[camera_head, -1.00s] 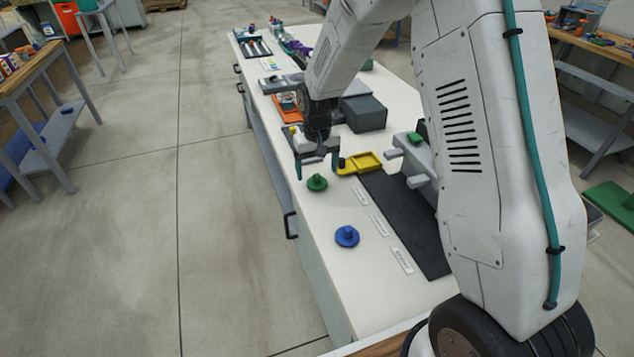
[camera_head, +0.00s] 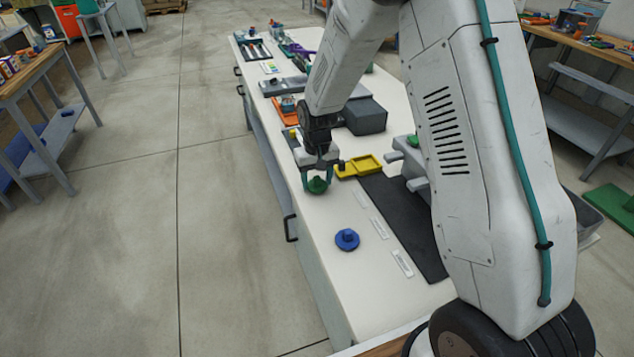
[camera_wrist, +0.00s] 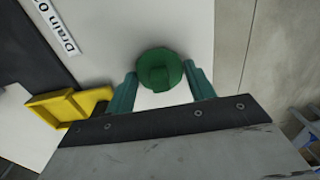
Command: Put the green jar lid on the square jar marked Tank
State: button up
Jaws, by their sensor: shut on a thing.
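The green jar lid (camera_head: 317,186) is a round disc with a raised knob, near the left edge of the white worktop. It also shows in the wrist view, where the lid (camera_wrist: 160,70) sits between two teal fingers. My gripper (camera_head: 316,181) points down at the lid and is shut on it. The lid appears to be still at the worktop; any gap beneath it cannot be seen. I cannot make out a square jar marked Tank; part of the worktop is hidden behind my arm.
A blue lid (camera_head: 347,239) lies nearer on the worktop (camera_head: 335,275). A yellow tray (camera_head: 368,163) is right of my gripper, beside a dark mat (camera_head: 400,220) with white labels (camera_head: 401,263) along it. A dark grey box (camera_head: 365,115) stands farther back. Grey fixtures are partly behind my arm.

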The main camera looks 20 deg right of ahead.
aim_at(317, 177)
notch_tip(317, 177, up, 14)
jog(key=shift+r, duration=0.2)
dwell(0.4)
